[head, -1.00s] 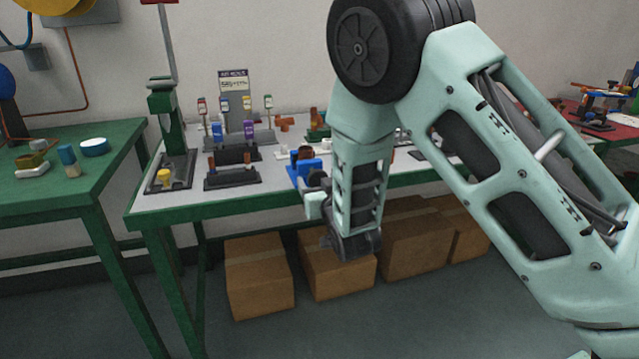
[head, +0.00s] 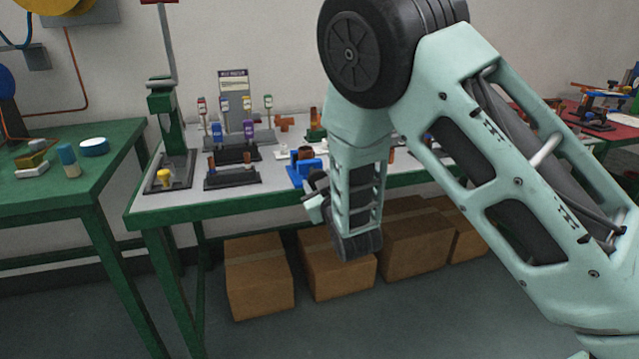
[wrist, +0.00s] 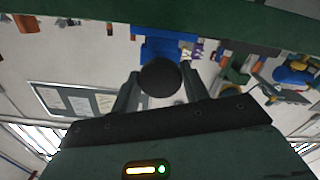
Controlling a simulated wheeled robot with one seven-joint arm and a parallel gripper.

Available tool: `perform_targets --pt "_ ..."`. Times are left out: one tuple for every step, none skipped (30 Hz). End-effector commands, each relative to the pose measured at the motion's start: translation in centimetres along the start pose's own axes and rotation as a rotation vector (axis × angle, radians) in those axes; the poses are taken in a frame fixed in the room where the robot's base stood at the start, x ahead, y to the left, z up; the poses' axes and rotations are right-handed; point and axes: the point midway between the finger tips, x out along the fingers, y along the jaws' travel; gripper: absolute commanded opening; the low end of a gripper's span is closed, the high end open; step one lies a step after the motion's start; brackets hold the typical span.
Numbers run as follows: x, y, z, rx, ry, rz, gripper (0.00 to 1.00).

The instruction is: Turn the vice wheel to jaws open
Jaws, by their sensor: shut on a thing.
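The blue vice (head: 306,169) stands at the front edge of the grey-topped bench; it also shows in the wrist view (wrist: 160,48). Its dark round wheel (wrist: 160,77) faces my wrist camera and sits between my two fingers. My gripper (wrist: 160,88) is shut on the wheel, one finger on each side. In the head view my gripper (head: 314,188) is small, in front of the vice and partly hidden by my wrist. The vice jaws are too small and partly covered, so their gap cannot be read.
The bench top (head: 280,180) holds several small racks and a green press (head: 175,130) left of the vice. Cardboard boxes (head: 258,275) stand under the bench. Another green table (head: 60,180) is at the left and a red one at the far right.

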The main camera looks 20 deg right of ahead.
Motion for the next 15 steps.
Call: perform_targets --pt "-0.03 0.01 -0.01 -0.042 0.0 0.0 0.22" --pt "-0.03 0.02 -0.02 -0.068 0.0 0.0 0.22" --pt "-0.03 0.0 -0.03 -0.101 0.0 -0.001 0.22" --pt "-0.04 -0.01 -0.04 -0.126 0.0 -0.001 0.22" --pt "-0.04 -0.02 -0.04 -0.15 0.0 -0.001 0.22" --pt "-0.04 0.0 -0.04 -0.18 0.0 -0.001 0.22" --pt "-0.03 0.03 -0.03 -0.203 -0.001 -0.001 0.22" --pt "-0.03 0.06 -0.02 -0.225 -0.001 -0.001 0.22" --pt "-0.03 0.06 -0.01 -0.252 -0.001 -0.001 0.22" --pt "-0.04 0.05 0.0 -0.271 -0.001 -0.001 0.22" --pt "-0.04 0.03 0.0 -0.289 -0.002 -0.001 0.22" --pt "-0.05 0.02 0.0 -0.312 -0.002 -0.002 0.22" --pt "-0.05 0.03 0.0 -0.327 -0.002 -0.002 0.22" --pt "-0.04 0.04 0.0 -0.343 -0.002 -0.002 0.22" --pt "-0.04 0.06 0.0 -0.36 -0.002 -0.001 0.22"
